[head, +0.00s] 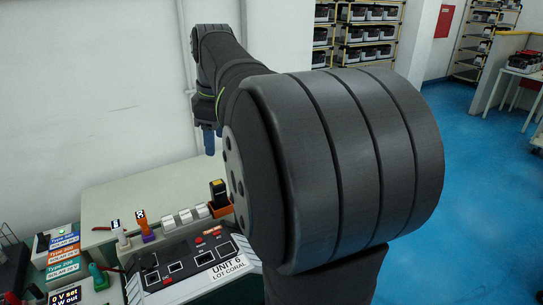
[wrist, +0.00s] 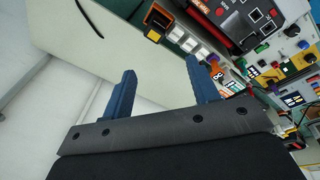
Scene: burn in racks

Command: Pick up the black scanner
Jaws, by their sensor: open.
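The black scanner (head: 218,189) appears to stand in an orange holder (head: 221,210) at the right end of a row of small white blocks on the bench. In the wrist view the black scanner (wrist: 159,16) shows near the top edge, with an orange and yellow piece (wrist: 153,36) beside it. My gripper (head: 209,142) is above the bench, apart from the scanner and higher than it. In the wrist view its two blue fingers (wrist: 162,76) are spread with nothing between them. My arm hides part of the bench right of the scanner.
A dark "UNIT 6" panel (head: 190,262) lies in front of the white blocks (head: 185,216). An orange-handled tool (head: 141,220) and a white-based one (head: 119,232) stand left. Coloured label boxes (head: 62,254) are farther left. The bench back (head: 150,188) is mostly clear, before a wall.

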